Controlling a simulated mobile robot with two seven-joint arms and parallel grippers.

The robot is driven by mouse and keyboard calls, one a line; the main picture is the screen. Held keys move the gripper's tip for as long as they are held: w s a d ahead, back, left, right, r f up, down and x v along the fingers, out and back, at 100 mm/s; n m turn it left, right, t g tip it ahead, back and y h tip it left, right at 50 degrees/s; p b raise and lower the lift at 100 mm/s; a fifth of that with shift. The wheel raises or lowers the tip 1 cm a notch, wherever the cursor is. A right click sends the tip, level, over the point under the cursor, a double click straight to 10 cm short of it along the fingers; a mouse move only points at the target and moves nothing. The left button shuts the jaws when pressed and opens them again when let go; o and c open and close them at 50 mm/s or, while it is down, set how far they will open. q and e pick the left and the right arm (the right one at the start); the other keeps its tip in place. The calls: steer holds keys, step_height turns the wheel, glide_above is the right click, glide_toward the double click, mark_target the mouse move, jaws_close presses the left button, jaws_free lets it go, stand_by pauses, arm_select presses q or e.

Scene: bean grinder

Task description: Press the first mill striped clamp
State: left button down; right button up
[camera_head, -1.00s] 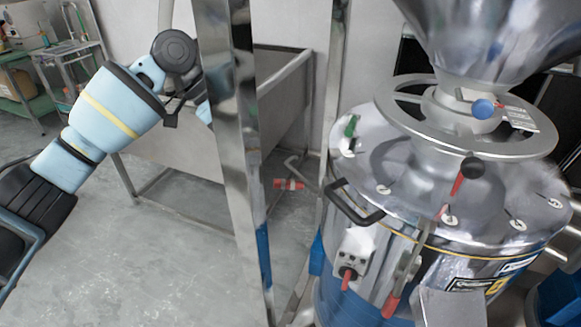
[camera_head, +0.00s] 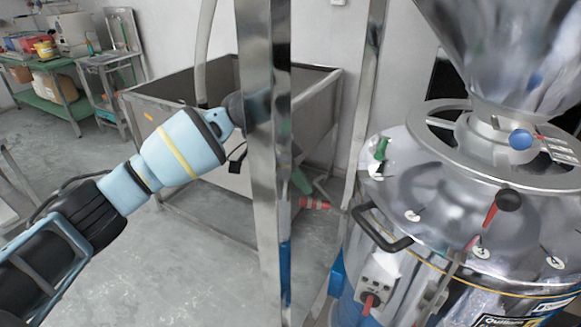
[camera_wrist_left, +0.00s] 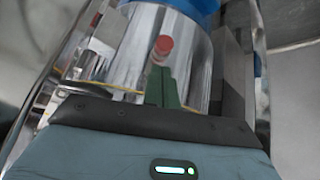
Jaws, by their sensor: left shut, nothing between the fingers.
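The mill (camera_head: 440,230) is a shiny metal drum with a blue base at the right of the head view. My left arm comes in from the left and passes behind the post. The green fingers of my left gripper (camera_head: 301,181) show just above and left of the clamp. In the left wrist view, the green fingers (camera_wrist_left: 164,80) are shut and empty, close to the clamp's red end (camera_wrist_left: 162,46). I cannot tell whether they touch. My right gripper is out of view.
Metal posts (camera_head: 262,160) stand between the head camera and my left gripper. A grey metal bin (camera_head: 185,90) is behind my arm. The floor (camera_head: 190,260) at lower left is clear.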

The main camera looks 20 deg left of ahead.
arm_select(q)
steer(key=shift+x, duration=0.75)
steer(key=shift+f, duration=0.15)
